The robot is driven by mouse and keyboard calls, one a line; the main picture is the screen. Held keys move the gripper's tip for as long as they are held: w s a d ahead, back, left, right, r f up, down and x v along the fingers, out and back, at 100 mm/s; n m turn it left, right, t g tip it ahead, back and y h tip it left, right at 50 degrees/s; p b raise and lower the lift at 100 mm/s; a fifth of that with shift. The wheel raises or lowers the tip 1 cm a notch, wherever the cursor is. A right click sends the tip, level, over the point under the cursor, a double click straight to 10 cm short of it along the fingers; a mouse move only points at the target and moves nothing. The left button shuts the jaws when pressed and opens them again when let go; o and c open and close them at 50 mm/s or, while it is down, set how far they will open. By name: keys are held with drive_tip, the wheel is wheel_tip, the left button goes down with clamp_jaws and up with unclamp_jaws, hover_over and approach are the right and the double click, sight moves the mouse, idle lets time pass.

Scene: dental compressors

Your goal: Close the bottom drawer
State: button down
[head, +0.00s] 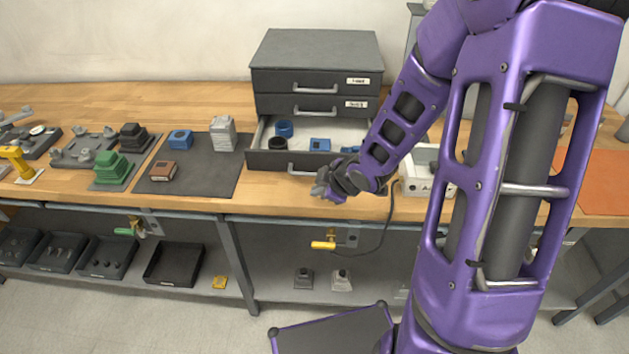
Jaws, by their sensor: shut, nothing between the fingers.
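A dark grey drawer cabinet (316,58) stands on the wooden workbench against the wall. Its bottom drawer (262,160) is pulled out toward me, and its two upper drawers are closed. The open drawer has a light interior holding blue parts (320,145) and black ring-shaped parts (278,143). Its front handle (298,171) shows at the lower edge. My gripper (322,190) is in front of the right part of the drawer front, near the handle's right end. It is shut and empty. My arm hides the drawer's right end. I cannot tell whether the fingers touch the drawer.
Left of the drawer, a dark mat (213,178) holds a brown block, a blue block and a grey part. A white bin (418,180) stands right of my gripper. Below the bench edge, a yellow-handled valve (324,245) and a lower shelf with black trays show.

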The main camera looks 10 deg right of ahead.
drive_tip(key=x, duration=0.3)
drive_tip(key=shift+w+f, duration=0.1)
drive_tip(key=shift+w, duration=0.2)
drive_tip(key=shift+w+d+r+p, duration=0.15)
drive_tip(key=shift+w+d+r, duration=0.1)
drive_tip(key=shift+w, duration=0.3)
drive_tip(key=shift+w+d+r+p, duration=0.15)
drive_tip(key=shift+w+d, duration=0.05)
drive_tip(key=shift+w, duration=0.35)
drive_tip(key=shift+w+d, duration=0.15)
drive_tip(key=shift+w, duration=0.3)
drive_tip(key=shift+w, duration=0.15)
